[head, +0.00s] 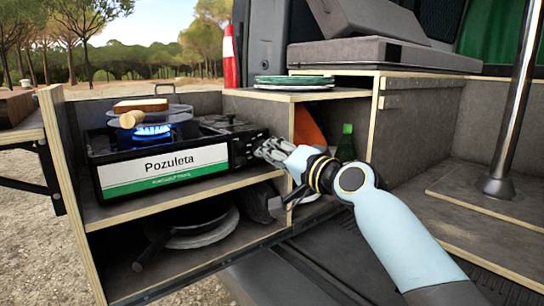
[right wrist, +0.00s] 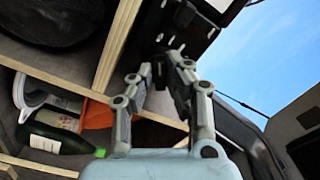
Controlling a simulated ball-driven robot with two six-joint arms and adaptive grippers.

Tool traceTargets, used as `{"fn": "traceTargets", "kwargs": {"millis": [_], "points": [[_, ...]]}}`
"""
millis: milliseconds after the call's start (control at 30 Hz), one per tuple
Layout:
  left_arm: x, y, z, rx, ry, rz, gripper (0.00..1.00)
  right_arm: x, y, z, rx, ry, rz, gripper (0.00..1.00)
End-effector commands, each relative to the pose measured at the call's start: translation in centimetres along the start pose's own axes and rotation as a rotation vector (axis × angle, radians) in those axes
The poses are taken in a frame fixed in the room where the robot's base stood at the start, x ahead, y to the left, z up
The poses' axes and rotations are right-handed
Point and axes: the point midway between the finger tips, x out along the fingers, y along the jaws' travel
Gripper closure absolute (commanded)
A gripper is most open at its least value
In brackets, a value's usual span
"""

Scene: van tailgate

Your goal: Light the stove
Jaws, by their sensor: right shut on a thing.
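The black camping stove (head: 236,152) sits on the upper shelf of the tailgate unit, with a white and green "Pozuleta" label on its front. A blue flame (head: 152,133) burns at its left burner, under a dark pan-like piece (head: 178,113). My right gripper (head: 263,150) is at the control end on the stove's right side. In the right wrist view, its fingers (right wrist: 167,66) reach the dark control panel (right wrist: 198,22). It is shut on what appears to be a stove knob, mostly hidden by the fingers. My left gripper is out of view.
Stacked plates (head: 294,80) top the cabinet right of the stove. Pans (head: 203,232) fill the lower shelf. A metal post (head: 513,100) stands right.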

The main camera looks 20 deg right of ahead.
Motion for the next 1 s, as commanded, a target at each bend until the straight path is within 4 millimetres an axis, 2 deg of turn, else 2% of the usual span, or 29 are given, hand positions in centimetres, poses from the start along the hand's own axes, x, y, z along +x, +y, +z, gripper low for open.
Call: {"fn": "traceTargets", "kwargs": {"millis": [267,300,433,767,867,1000], "points": [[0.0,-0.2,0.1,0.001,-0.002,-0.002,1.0,-0.1,0.3,0.2,0.002,-0.006,0.005,1.0],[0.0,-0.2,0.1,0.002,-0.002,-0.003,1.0,-0.1,0.3,0.2,0.002,-0.006,0.005,0.82],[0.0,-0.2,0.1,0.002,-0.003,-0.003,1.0,0.0,0.2,0.2,0.002,-0.004,0.004,0.65],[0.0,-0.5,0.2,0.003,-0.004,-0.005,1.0,-0.4,0.2,0.1,0.001,-0.002,0.003,0.64],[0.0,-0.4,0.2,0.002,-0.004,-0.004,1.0,-1.7,0.2,0.1,0.001,-0.002,0.003,0.64],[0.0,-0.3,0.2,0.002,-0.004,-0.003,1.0,-4.7,0.2,0.2,-0.002,-0.004,0.005,0.64]]}}
